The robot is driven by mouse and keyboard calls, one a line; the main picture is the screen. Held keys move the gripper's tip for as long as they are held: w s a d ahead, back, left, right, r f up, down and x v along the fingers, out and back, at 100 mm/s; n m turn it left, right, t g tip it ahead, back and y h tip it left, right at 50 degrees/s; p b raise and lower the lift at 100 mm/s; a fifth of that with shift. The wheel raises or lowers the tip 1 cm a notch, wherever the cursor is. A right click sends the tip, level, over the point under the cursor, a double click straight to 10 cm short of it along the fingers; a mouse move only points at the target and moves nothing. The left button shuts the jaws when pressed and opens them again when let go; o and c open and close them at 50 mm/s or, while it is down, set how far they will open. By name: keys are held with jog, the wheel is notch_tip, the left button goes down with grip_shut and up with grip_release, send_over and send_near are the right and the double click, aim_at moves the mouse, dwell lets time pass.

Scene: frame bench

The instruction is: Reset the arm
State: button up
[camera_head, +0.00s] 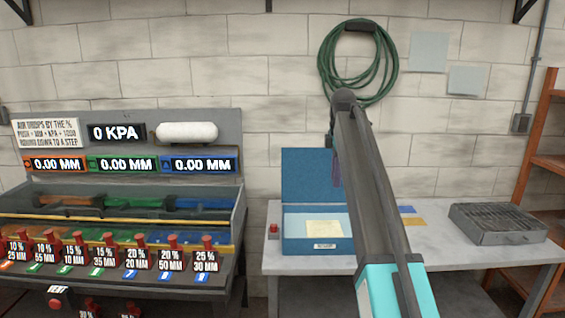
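My arm (372,190) rises from the lower right, with a teal section at its base and a dark link reaching up to a joint in front of the wall. My gripper (335,165) seems to hang down from that joint, mostly hidden behind the dark link. I cannot see its fingertips clearly or tell whether it is open or holds anything. It appears in front of the open lid of a blue box (318,246), which stands on a grey table (450,250). A pale yellow note lies in the box.
A bench panel (120,250) at left has several red-topped levers, coloured bars and displays reading 0 KPA and 0.00 MM. A grey slatted tray (497,223) sits on the table's right. A green hose (384,75) hangs on the wall. An orange shelf (545,130) stands far right.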

jog(key=s+f+g, duration=0.2)
jog(key=s+f, duration=0.1)
jog(key=f, duration=1)
jog(key=s+f+g, duration=0.1)
jog(key=s+f, duration=0.3)
jog(key=f, duration=1)
jog(key=s+f+g, duration=0.2)
jog(key=s+f, duration=0.1)
jog(key=f, duration=1)
jog(key=s+f+m+g, duration=0.2)
jog(key=s+f+m, duration=0.1)
jog(key=s+f, duration=1.65)
jog(key=s+f+m, duration=0.4)
jog(key=s+m, duration=0.1)
jog(key=s, duration=0.4)
jog(key=s+f+m, duration=0.5)
jog(key=s, duration=0.5)
jog(key=s+f+m+b, duration=0.1)
jog(key=s+f+m, duration=0.4)
jog(key=s, duration=0.5)
jog(key=shift+a+f, duration=0.15)
jog(key=shift+a, duration=0.05)
